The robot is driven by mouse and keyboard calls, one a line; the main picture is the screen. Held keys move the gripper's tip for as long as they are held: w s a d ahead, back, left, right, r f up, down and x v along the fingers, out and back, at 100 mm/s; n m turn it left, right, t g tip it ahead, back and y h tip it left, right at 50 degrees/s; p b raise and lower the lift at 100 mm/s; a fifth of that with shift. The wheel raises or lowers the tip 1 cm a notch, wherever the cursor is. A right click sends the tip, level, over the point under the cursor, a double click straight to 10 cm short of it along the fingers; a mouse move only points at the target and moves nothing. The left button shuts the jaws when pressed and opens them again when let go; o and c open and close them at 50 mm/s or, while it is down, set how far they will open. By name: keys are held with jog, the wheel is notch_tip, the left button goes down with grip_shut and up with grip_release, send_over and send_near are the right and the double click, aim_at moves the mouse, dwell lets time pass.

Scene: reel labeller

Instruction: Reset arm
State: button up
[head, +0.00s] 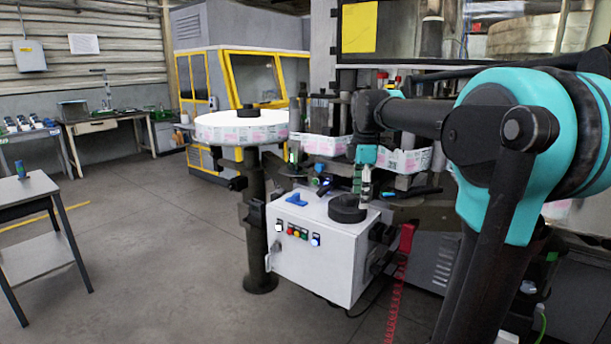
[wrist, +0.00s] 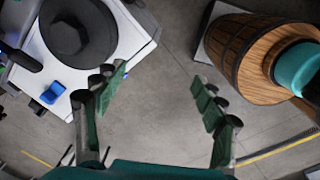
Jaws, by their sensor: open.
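My gripper (wrist: 160,88) is open in the wrist view, with its two green-padded fingers spread apart. Nothing is between them; grey floor shows in the gap. In the head view my arm reaches in from the right, and its end hangs over the white control box (head: 318,250). The fingers are hard to make out there among the machine parts. In the wrist view the box top (wrist: 128,35) lies at upper left, with a black round knob (wrist: 78,32) and a blue piece (wrist: 53,93) on it. The fingers are apart from these.
A label reel (head: 242,130) stands on a dark post left of the box. A red coiled cable (head: 396,290) hangs beside the box. A small table (head: 40,195) stands far left. The floor between is clear.

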jog(key=s+d+f+m+t, duration=0.1)
jog(key=s+f+m, duration=0.8)
jog(key=f, duration=0.4)
jog(key=s+d+f+m+t, duration=0.2)
jog(key=s+f+m, duration=0.6)
jog(key=f, duration=0.5)
jog(key=s, duration=0.2)
jog(key=shift+s+d+f+m+t, duration=0.2)
jog(key=shift+s+f+m+t, duration=0.1)
jog(key=shift+s+f+m, duration=0.1)
